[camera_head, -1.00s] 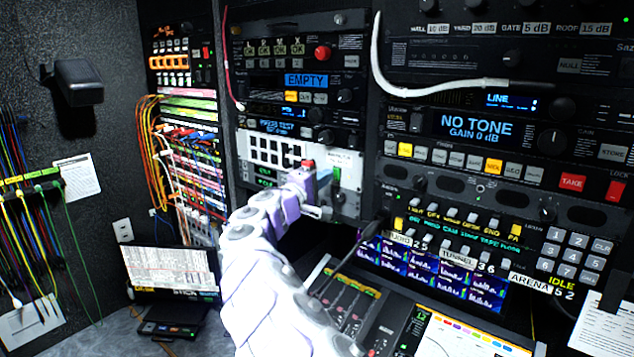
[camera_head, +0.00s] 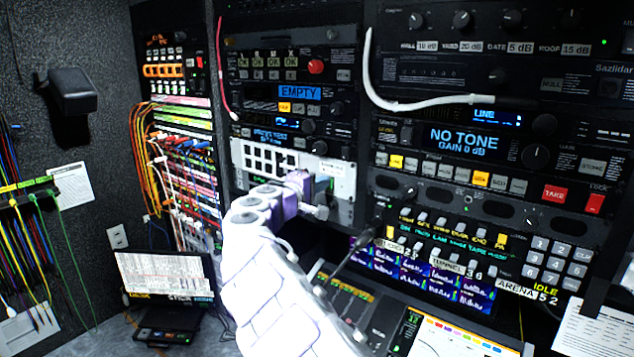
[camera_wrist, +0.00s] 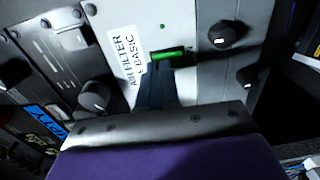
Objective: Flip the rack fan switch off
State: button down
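A small green-lit switch (camera_wrist: 168,54) sits in a slot of the pale rack panel (camera_wrist: 200,88) in the wrist view, beside a white label (camera_wrist: 128,62) that seems to read "AIR FILTER + BASIC". I cannot read a fan label on it. My gripper (camera_wrist: 160,70) has its dark fingers together, with nothing seen between them. The tips lie just below the green switch; I cannot tell whether they touch it. In the head view my gripper (camera_head: 318,192) is at the lower right of the white panel (camera_head: 247,155), and hides most of the switch.
Dark knobs (camera_wrist: 226,35) and (camera_wrist: 95,95) flank the switch in the wrist view. In the head view a white cable (camera_head: 375,85) hangs to the upper right. A mixer console (camera_head: 345,300) lies below, and a laptop (camera_head: 165,275) is at the lower left.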

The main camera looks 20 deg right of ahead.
jog(key=r+b+v, duration=0.1)
jog(key=b+v, duration=0.1)
jog(key=v, duration=1.1)
